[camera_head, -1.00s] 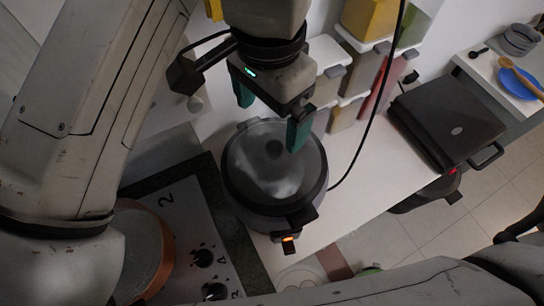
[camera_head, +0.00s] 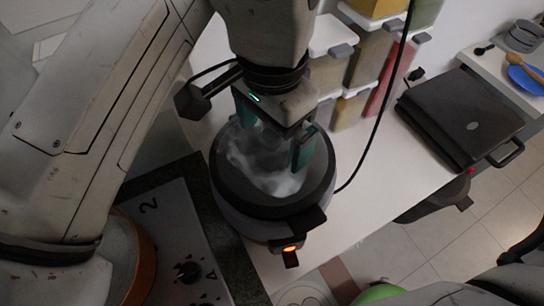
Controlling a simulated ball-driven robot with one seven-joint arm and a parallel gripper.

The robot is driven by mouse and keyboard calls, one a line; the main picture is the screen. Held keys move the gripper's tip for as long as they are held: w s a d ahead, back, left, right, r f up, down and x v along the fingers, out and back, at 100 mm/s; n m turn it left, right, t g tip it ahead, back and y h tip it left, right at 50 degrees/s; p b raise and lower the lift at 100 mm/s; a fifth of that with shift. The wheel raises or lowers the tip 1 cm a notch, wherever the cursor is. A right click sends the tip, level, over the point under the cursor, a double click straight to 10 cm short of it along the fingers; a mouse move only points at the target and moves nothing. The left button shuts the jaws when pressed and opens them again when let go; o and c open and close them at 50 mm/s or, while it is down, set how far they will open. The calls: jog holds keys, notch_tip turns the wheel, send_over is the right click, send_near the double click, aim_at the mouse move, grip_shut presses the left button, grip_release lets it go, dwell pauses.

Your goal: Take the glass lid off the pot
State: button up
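The round pot (camera_head: 248,222) stands on the white counter, with an orange light on its front. Its glass lid (camera_head: 277,184) has a dark rim, sits on the pot and shows whitish steam or reflections. My gripper (camera_head: 274,146) is over the lid with its two green fingers apart, one towards the left and one towards the right. The fingertips are low over the glass; I cannot tell whether they touch it. The lid's knob is hidden or unclear behind my gripper.
A stove (camera_head: 180,220) with knobs and a copper-coloured pan (camera_head: 140,262) lies left of the pot. Storage containers (camera_head: 365,60) stand behind it. A black grill appliance (camera_head: 462,115) sits at the right. A black cable passes right of the pot. The white counter (camera_head: 385,170) between pot and grill is clear.

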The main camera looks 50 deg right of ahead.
jog(key=shift+c, duration=0.2)
jog(key=c, duration=0.7)
jog(key=shift+f, duration=0.2)
grip_shut()
